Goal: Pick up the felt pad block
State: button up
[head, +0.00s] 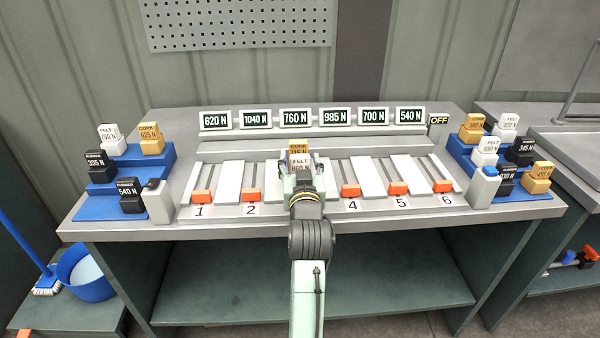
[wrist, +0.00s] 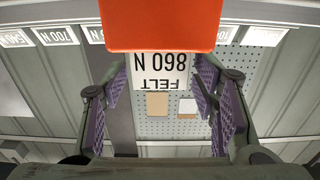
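A white felt pad block (head: 299,165), marked FELT 860 N, stands at station 3 of the dosing skid. In the wrist view the felt pad block (wrist: 160,72) appears upside down, its label facing the camera. My gripper (head: 300,169) is at the block, its two fingers on either side of it. In the wrist view my gripper (wrist: 159,85) is open, with purple pads and a narrow gap showing beside the block. A tan cork block (head: 298,147) stands directly behind the felt block. An orange handle (wrist: 162,25) covers part of the felt block in the wrist view.
Blue stepped racks (head: 160,158) and (head: 462,153) at both sides hold felt, cork and rubber blocks. Orange slider handles (head: 202,196) line the front. A row of displays (head: 295,117) stands behind. A pegboard (head: 238,25) hangs on the wall.

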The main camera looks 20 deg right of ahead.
jog(key=c, duration=0.9)
jog(key=shift+c, duration=0.4)
jog(key=shift+r, duration=0.1)
